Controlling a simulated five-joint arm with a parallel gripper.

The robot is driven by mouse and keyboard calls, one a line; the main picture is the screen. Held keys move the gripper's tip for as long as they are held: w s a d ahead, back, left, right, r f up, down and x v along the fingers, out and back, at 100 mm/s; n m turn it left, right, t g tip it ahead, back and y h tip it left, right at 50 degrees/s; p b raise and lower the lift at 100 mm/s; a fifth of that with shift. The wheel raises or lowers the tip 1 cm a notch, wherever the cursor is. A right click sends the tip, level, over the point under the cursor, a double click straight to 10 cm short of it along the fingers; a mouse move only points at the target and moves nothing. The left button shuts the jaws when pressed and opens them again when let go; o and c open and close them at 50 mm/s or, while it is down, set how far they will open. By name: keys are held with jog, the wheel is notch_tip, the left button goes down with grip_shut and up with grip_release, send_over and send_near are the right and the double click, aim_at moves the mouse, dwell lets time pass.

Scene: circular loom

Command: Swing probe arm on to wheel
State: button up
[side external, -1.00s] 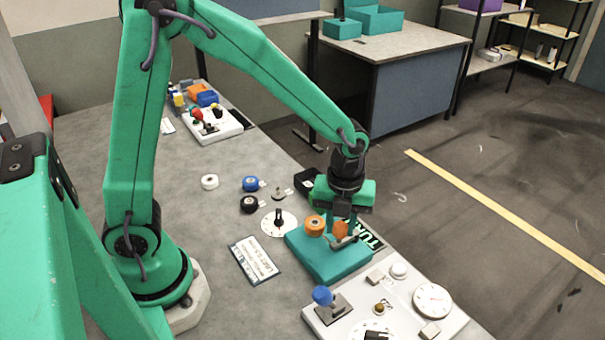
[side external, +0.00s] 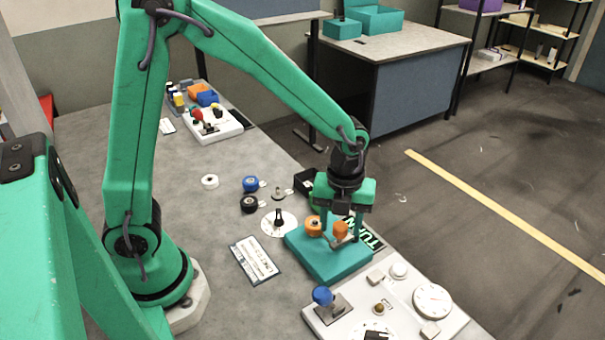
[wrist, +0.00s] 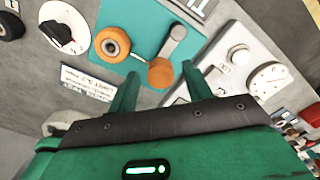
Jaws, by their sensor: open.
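The wheel also shows at the upper left in the wrist view (wrist: 112,45). Beside it is the probe arm, a grey lever (wrist: 174,42) with an orange round end (wrist: 160,73). A gap separates this end from the wheel, and a thin piece shows in the gap. My gripper (side external: 340,238) is open above the base. In the wrist view its two green fingers (wrist: 158,85) stand on either side of the orange end; contact cannot be told.
A white panel (side external: 398,290) with a blue knob (side external: 322,295), dials and buttons stands to the right of the base. A white dial (side external: 279,223), a label card (side external: 255,261) and small round parts lie to the left. The table between the card and my arm's base is clear.

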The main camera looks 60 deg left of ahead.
jog(key=shift+r, duration=3.75)
